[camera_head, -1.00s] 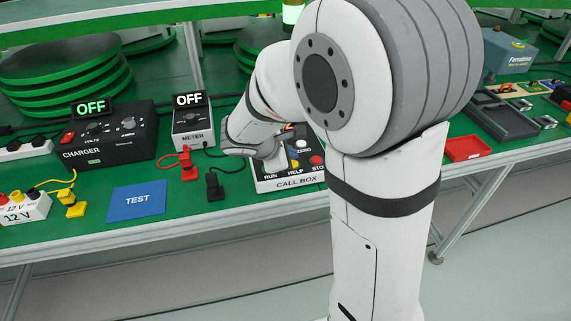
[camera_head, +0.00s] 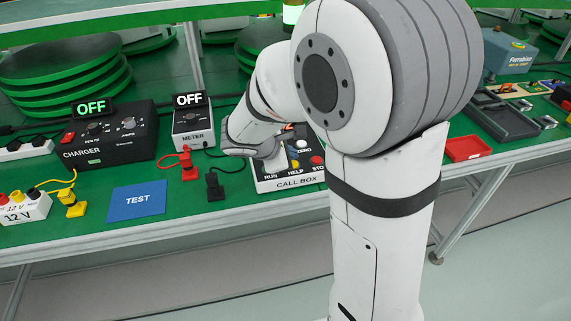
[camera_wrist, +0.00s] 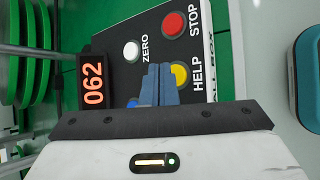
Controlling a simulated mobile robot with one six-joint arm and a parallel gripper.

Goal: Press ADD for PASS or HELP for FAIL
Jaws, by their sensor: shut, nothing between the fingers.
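The call box (camera_head: 287,184) stands on the green bench in the head view, with RUN, HELP and STOP labels along its front. In the wrist view its panel (camera_wrist: 150,37) shows a red STOP button (camera_wrist: 174,25), a white ZERO button (camera_wrist: 132,51), a yellow HELP button (camera_wrist: 179,74) and an orange display (camera_wrist: 93,84) reading 062. A blue button (camera_wrist: 132,103) is partly hidden, and no ADD label is visible. My gripper (camera_wrist: 158,68) is shut and empty over the panel, its fingers beside the HELP button. I cannot tell whether they touch anything.
Left of the call box are a METER (camera_head: 193,127) and a CHARGER (camera_head: 110,140), both displays reading OFF. Red and black plugs stand near the box's left side. A blue TEST mat (camera_head: 137,201) lies farther left. A red tray (camera_head: 467,149) is to the right.

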